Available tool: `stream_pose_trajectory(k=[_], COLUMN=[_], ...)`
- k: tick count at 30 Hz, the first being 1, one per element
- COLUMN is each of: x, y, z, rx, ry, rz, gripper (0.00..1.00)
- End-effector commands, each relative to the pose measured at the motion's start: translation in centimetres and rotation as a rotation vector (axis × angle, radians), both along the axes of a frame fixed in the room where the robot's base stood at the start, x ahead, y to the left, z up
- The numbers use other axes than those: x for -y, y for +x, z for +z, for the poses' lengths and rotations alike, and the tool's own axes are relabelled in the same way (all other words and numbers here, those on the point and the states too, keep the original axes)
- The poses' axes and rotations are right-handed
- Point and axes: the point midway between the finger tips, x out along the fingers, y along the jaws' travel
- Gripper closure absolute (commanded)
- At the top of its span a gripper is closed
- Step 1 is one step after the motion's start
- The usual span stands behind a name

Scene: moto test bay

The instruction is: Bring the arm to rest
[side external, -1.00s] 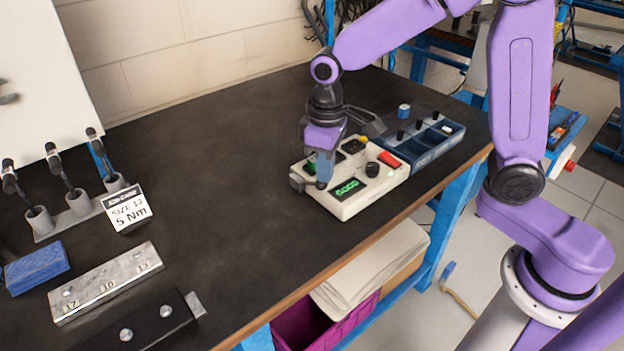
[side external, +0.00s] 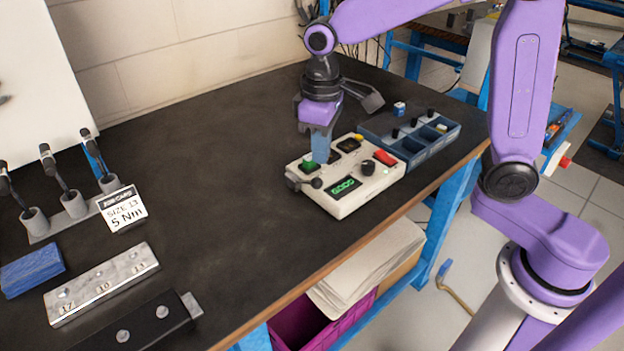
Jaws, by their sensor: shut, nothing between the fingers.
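My purple arm reaches in from the right over the workbench (side external: 240,215). My gripper (side external: 320,158) points down, its blue-grey fingers shut with nothing between them. The fingertips are over the left part of a cream tester box (side external: 350,204), close to its green button (side external: 309,166). I cannot tell whether they touch the box. A dark round-ended lever (side external: 316,183) on the box's left side shows clear of the fingers. The box's display (side external: 343,187) is lit with green letters that look like "GOOD".
A blue divided tray (side external: 420,152) stands behind the box to the right. At the left are a tool stand (side external: 73,206), a "5 Nm" sign (side external: 122,208), a blue block (side external: 32,270) and a metal block (side external: 102,284). The bench's middle is clear.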

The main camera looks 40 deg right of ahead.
Motion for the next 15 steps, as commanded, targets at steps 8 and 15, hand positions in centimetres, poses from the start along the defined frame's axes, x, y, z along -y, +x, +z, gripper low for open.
stream_pose_trajectory(k=[8, 15], x=[0.6, 2.2], y=[-3.0, -8.2], z=[0.1, 0.0], rx=[0.003, 0.009], ry=[0.002, 0.007], rz=[0.078, 0.205], gripper=[1.00, 1.00])
